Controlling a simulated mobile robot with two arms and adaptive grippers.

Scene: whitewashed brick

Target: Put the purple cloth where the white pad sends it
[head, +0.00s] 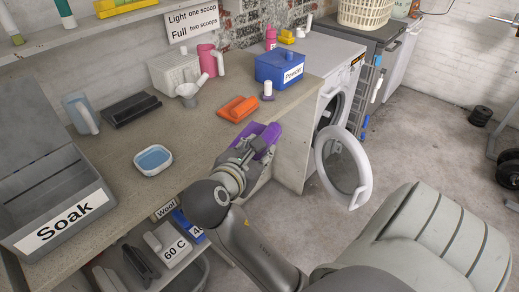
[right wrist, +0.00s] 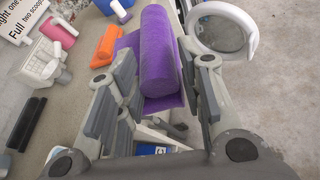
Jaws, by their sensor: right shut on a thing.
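The purple cloth (head: 267,139) is a roll with a flat flap, and it also shows in the right wrist view (right wrist: 150,55). My right gripper (head: 254,147) is shut on it and holds it by the counter's front edge, left of the washing machine. The machine (head: 295,150) has its round door (head: 343,167) swung open. A grey box marked Soak (head: 64,219) stands open at the counter's left end. I cannot pick out a white pad for sure.
The counter (head: 198,140) carries a white dish with a blue inside (head: 153,159), an orange object (head: 238,108), a blue Powder box (head: 280,70), a white scoop (head: 188,91) and a blue-grey jug (head: 80,113).

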